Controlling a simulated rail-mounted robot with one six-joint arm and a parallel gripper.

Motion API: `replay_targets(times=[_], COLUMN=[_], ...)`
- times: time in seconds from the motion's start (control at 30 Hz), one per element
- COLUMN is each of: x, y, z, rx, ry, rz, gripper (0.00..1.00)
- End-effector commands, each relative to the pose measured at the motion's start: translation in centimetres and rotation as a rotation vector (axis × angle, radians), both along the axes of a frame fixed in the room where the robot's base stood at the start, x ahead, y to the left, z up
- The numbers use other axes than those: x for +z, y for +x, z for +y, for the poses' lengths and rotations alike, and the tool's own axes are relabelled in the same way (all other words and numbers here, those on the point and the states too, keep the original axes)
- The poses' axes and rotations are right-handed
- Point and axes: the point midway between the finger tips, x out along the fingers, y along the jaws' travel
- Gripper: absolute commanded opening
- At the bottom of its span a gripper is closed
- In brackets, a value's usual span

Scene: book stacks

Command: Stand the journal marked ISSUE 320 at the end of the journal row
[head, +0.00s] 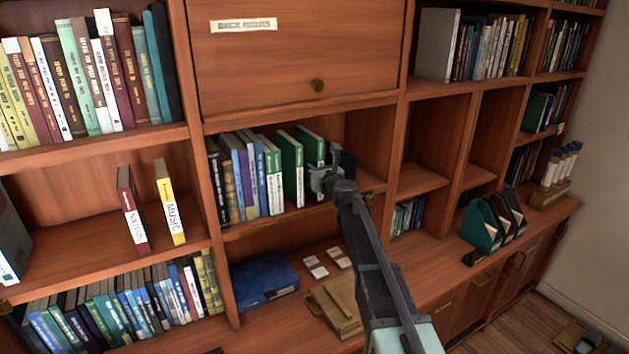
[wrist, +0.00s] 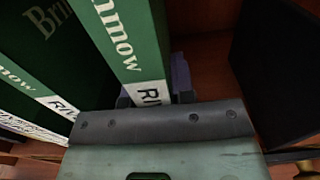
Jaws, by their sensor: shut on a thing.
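My gripper (head: 322,178) is shut on a green journal (head: 311,146), at the right part of the middle shelf bay. In the wrist view the held journal (wrist: 130,45) stands upright between the fingers (wrist: 155,97), with part of the name "Brinmow" and a white label on its spine. Its issue number is not readable. The journal row (head: 245,175) stands to its left; the nearest row journal (head: 291,165) is also green, with a gap between it and the held one. Whether the held journal's foot touches the shelf is hidden.
A black upright piece (head: 346,162) stands right of the held journal, and shows dark in the wrist view (wrist: 275,75). A closed door marked BACK ISSUES (head: 300,60) is above. A blue box (head: 263,280), small cards (head: 318,271) and a wooden box (head: 335,302) lie below.

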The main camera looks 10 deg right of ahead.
Motion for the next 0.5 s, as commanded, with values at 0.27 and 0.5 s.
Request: replay_targets(times=[0.27, 0.5], x=[-0.43, -0.64], y=[0.31, 0.31], z=[0.11, 0.11], rx=[0.000, 0.000], ry=[0.000, 0.000], rz=[0.000, 0.000], gripper=[0.00, 0.45])
